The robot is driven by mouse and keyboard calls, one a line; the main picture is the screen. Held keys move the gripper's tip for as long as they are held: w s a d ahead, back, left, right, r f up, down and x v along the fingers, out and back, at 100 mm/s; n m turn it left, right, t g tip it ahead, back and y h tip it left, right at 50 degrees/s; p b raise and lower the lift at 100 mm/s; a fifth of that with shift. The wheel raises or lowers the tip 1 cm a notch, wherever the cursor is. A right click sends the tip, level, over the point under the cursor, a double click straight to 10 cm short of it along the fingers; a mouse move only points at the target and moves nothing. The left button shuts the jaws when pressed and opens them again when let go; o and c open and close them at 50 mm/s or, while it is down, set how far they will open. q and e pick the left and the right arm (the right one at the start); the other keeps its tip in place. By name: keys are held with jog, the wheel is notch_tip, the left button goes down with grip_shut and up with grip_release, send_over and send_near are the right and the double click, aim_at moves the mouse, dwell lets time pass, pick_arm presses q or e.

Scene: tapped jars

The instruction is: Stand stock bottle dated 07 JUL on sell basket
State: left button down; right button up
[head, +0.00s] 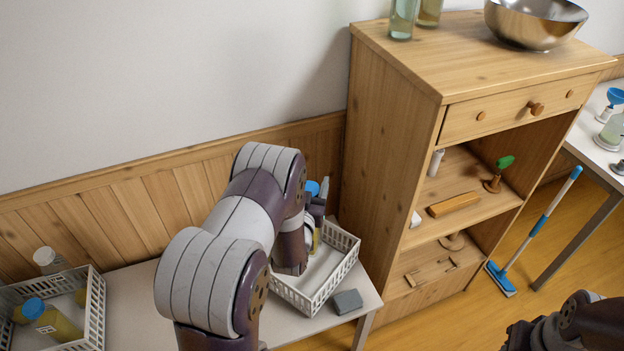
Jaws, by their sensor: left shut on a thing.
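My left gripper (318,205) is shut on a bottle with a blue cap (312,187) and a yellowish body, at the white basket (322,293) on the right of the low table. My arm hides much of the bottle and part of this basket. I cannot tell whether the bottle touches the basket floor, and no date can be read. A second white basket (96,300) at the left holds several bottles, among them a blue-capped yellow bottle (55,322) that leans and a white-capped bottle (48,260). My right gripper (520,335) shows only partly, dark, at the lower right.
A grey block (347,302) lies on the table (132,305) by the right basket. A wooden cabinet (395,150) stands close on the right, with a metal bowl (535,25) and glass bottles on top. The table between the baskets is partly clear.

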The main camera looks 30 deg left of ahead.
pick_arm(q)
jog(key=shift+s+r, duration=0.15)
jog(key=shift+r, duration=0.05)
jog(key=shift+f+b, duration=0.6)
jog(key=shift+f, duration=0.1)
notch_tip(320, 180, down, 16)
jog(key=b, duration=1.4)
jog(key=shift+f+b, duration=0.2)
jog(key=shift+b, duration=0.15)
jog(key=shift+f+b, duration=0.6)
dwell(0.4)
jog(key=shift+c, duration=0.8)
grip_release()
jog(key=shift+d, duration=0.1)
jog(key=shift+s, duration=0.2)
